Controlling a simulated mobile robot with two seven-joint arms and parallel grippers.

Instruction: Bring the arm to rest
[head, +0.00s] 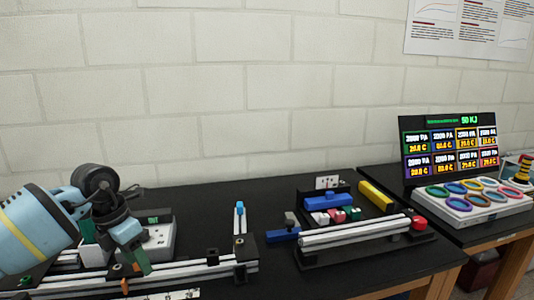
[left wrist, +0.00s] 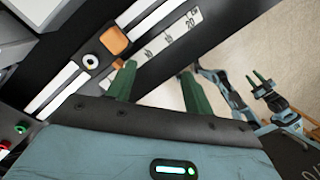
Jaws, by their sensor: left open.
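My left gripper (head: 138,260) hangs over the aluminium extrusion frame (head: 85,287) at the front left of the black bench in the head view. In the left wrist view its two green fingers (left wrist: 158,88) stand apart with nothing between them. An orange block (left wrist: 115,40) on the frame and a white scale strip (left wrist: 165,42) lie beyond the fingertips. Another arm with green fingers (left wrist: 256,78), which looks like my right one, shows small at the right of the left wrist view. My right gripper does not show in the head view.
A white device (head: 160,238) stands close behind the left gripper. A display panel (head: 450,148) and ring tray (head: 470,212) stand far right.

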